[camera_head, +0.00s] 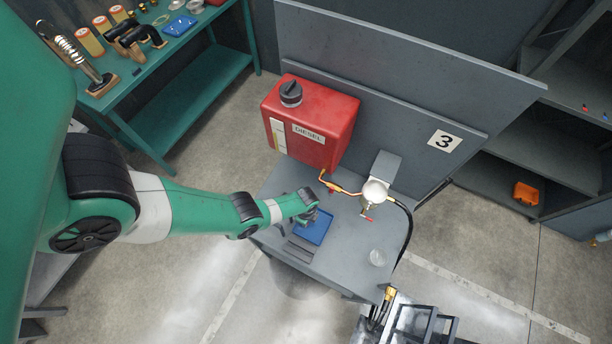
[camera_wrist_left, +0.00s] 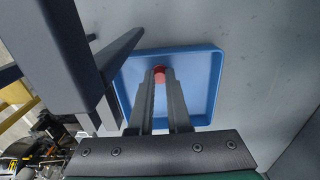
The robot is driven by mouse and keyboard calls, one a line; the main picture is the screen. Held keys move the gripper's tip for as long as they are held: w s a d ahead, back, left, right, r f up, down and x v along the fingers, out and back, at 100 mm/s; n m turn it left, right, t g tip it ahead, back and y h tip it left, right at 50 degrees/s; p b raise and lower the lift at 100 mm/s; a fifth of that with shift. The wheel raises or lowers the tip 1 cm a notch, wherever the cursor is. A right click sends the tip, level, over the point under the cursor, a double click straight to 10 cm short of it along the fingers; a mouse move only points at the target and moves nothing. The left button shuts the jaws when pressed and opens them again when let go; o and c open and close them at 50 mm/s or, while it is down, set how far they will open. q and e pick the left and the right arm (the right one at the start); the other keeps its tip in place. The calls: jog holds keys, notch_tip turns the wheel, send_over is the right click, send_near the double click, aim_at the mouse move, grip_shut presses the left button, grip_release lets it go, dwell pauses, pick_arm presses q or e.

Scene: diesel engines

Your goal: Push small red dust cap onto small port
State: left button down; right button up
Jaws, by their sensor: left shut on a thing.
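My left gripper (camera_wrist_left: 160,85) is shut on the small red dust cap (camera_wrist_left: 159,75), held between its fingertips over the blue tray (camera_wrist_left: 202,70). In the head view my left gripper (camera_head: 311,212) is over the same blue tray (camera_head: 319,229) on the grey bench, and the cap is hidden there. A pale round filter unit (camera_head: 375,192) with orange-brown pipe fittings (camera_head: 342,187) stands to the right of the tray. The small port is too small to make out. My right gripper is not in view.
A red diesel tank (camera_head: 318,122) stands behind the tray against the grey panel. A clear cup (camera_head: 377,258) sits on the bench's right side. A black hose (camera_head: 408,225) runs down the bench's right edge. Dark slotted bars (camera_head: 300,251) lie in front of the tray.

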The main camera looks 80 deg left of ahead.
pick_arm(q)
jog(key=shift+r+p, duration=2.6)
jog(key=shift+f, duration=0.1)
